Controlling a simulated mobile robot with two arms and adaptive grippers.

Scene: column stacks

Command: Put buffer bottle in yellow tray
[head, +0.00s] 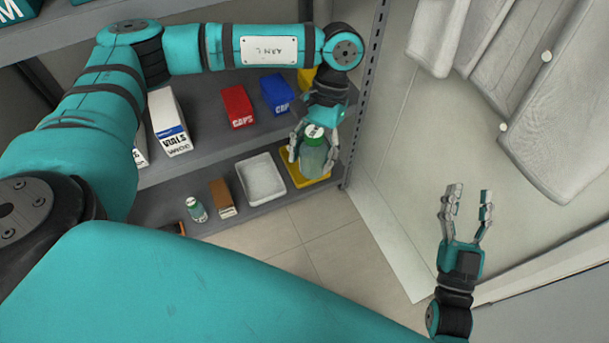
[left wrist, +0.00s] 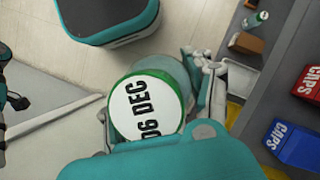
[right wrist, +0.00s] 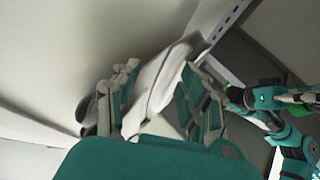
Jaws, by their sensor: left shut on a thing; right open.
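The buffer bottle (head: 314,155) is clear with a green-rimmed white cap. My left gripper (head: 314,148) is shut on it, and in the head view it overlaps the yellow tray (head: 291,173) on the lower shelf. I cannot tell whether the bottle touches the tray. In the left wrist view the cap of the bottle (left wrist: 146,106) faces the camera and reads "06 DEC". A strip of the yellow tray (left wrist: 233,113) shows there at the right. My right gripper (head: 468,207) is open and empty, out to the right near the wall.
A white tray (head: 262,179) stands left of the yellow tray, then a brown box (head: 222,197) and a small green-capped bottle (head: 196,209). The upper shelf holds red caps (head: 238,107), blue caps (head: 277,94) and vials (head: 168,123) boxes. White coats (head: 545,85) hang at right.

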